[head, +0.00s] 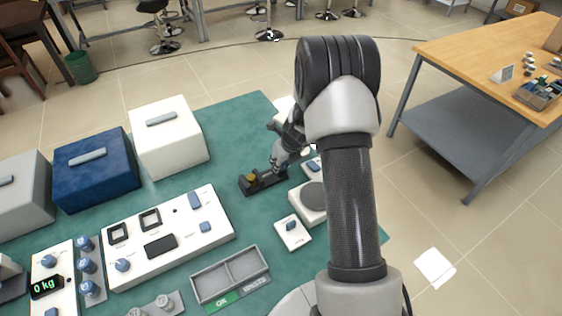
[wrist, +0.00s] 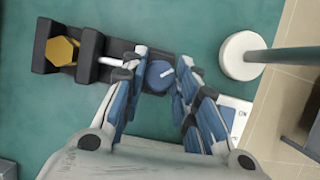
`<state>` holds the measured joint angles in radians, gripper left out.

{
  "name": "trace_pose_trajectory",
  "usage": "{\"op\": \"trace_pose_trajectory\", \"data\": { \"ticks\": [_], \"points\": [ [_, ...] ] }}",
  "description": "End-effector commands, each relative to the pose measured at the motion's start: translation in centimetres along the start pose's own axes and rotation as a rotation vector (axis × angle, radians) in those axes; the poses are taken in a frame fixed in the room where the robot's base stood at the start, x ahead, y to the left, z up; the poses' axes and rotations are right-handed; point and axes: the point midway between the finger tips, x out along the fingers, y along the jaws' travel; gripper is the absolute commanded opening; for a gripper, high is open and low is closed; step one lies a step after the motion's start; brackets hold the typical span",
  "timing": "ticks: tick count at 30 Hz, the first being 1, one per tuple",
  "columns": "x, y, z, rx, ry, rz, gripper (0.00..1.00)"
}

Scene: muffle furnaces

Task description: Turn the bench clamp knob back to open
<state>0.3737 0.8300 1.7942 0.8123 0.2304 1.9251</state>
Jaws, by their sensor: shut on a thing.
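The black bench clamp (head: 247,187) lies on the green bench mat, left of my arm. It also shows at the top left of the wrist view (wrist: 88,44), with a yellow hexagonal piece (wrist: 62,51) between its jaws and a silver screw (wrist: 117,63) running to the right. The blue clamp knob (wrist: 159,76) sits at the screw's right end, its white mark slanting up to the right. My gripper (wrist: 161,68) is shut on the knob, one finger on each side. In the head view my gripper (head: 279,164) is at the clamp's right end and hides the knob.
A white round base with a post (wrist: 243,56) stands close to the right of the gripper. A white switch box (head: 291,233) and a white device with a grey round plate (head: 313,196) are near. White (head: 168,138) and blue (head: 94,170) furnaces stand left. Mat behind the clamp is clear.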

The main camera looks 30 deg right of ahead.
Motion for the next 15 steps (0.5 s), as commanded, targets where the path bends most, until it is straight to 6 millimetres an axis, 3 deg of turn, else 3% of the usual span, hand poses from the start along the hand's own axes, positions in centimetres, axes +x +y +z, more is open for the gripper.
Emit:
{"op": "trace_pose_trajectory", "data": {
  "ticks": [6, 15],
  "points": [
    [0.00, 0.00, -0.01, 0.000, 0.000, 0.000, 0.04],
    [0.04, -0.11, -0.04, -0.041, 0.000, 0.016, 0.04]
  ]
}}
